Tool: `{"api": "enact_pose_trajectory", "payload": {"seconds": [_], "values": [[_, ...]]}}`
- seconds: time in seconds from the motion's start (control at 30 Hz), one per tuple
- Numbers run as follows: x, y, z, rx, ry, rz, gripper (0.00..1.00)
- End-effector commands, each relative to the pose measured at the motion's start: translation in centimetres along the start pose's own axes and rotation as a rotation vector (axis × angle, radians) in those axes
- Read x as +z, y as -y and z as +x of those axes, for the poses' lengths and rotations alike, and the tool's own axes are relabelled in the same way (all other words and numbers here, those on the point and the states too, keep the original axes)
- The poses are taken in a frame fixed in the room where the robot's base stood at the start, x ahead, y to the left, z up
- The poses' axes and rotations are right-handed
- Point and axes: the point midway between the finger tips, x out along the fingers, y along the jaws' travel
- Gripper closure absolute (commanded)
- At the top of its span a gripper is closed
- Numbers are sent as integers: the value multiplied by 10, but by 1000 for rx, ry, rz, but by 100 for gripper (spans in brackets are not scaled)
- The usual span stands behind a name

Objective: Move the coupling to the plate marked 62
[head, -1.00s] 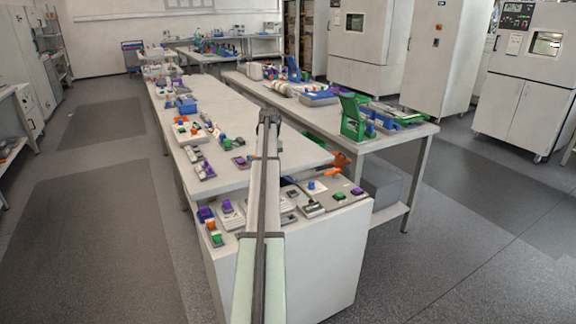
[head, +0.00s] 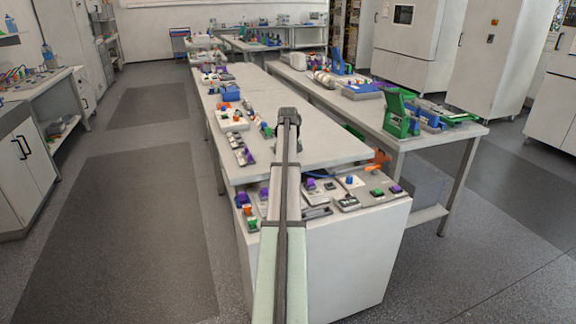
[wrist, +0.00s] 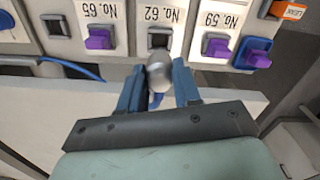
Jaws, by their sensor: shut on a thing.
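My gripper (wrist: 158,84) has two blue fingers, shut on the coupling (wrist: 159,72), a rounded grey metal piece. A bit of blue shows below it between the fingers. The plate marked 62 (wrist: 153,16) is straight ahead at the top of the wrist view, its label upside down. A dark square seat (wrist: 158,38) on that plate looks empty, and the coupling overlaps its near edge in the picture. I cannot tell whether they touch. In the head view my arm hides the gripper and coupling.
Plate 65 (wrist: 98,14) with a purple block (wrist: 100,38) and plate 59 (wrist: 222,20) with another purple block (wrist: 216,47) flank plate 62. A blue cable (wrist: 72,66) runs at left. The long bench (head: 310,140) carries several small devices.

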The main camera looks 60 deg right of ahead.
Motion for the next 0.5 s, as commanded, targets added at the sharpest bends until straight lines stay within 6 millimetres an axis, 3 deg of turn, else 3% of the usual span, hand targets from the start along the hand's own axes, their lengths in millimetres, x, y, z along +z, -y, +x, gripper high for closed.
{"api": "enact_pose_trajectory", "payload": {"seconds": [0.5], "values": [[0, 0, 36, 0, 0, 2, 100]]}}
